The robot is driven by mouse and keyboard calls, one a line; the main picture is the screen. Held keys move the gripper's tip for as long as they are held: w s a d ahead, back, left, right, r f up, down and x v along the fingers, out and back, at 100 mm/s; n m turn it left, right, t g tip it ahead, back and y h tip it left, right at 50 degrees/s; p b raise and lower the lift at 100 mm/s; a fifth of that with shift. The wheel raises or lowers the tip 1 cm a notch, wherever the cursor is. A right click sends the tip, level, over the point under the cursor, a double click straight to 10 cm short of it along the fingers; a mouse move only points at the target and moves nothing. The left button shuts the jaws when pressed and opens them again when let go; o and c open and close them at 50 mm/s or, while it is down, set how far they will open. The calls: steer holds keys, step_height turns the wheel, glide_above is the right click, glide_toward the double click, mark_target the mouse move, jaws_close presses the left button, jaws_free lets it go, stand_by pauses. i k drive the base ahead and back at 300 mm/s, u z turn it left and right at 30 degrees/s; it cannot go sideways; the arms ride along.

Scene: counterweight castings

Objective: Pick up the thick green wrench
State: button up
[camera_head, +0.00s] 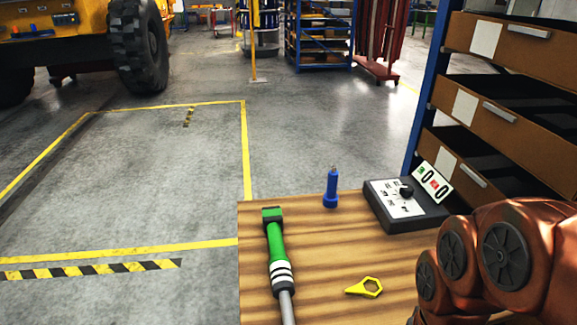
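The thick green wrench (277,247) lies on the wooden table (315,235) near its left edge. Its green body points away from me, with black and white bands (281,271) below it and a grey shaft running off the bottom of the picture. The shaft's near end is out of view. My copper-coloured arm fills the lower right, apart from the wrench in the picture. My gripper does not show.
A blue tool (331,190) stands upright near the far edge. Bare wood lies between the tools.

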mark_target(281, 276)
steer(key=z, duration=1.6)
steer(key=k, duration=1.2)
steer(key=u, duration=2.1)
steer(key=i, duration=0.5)
steer(key=u, duration=0.05)
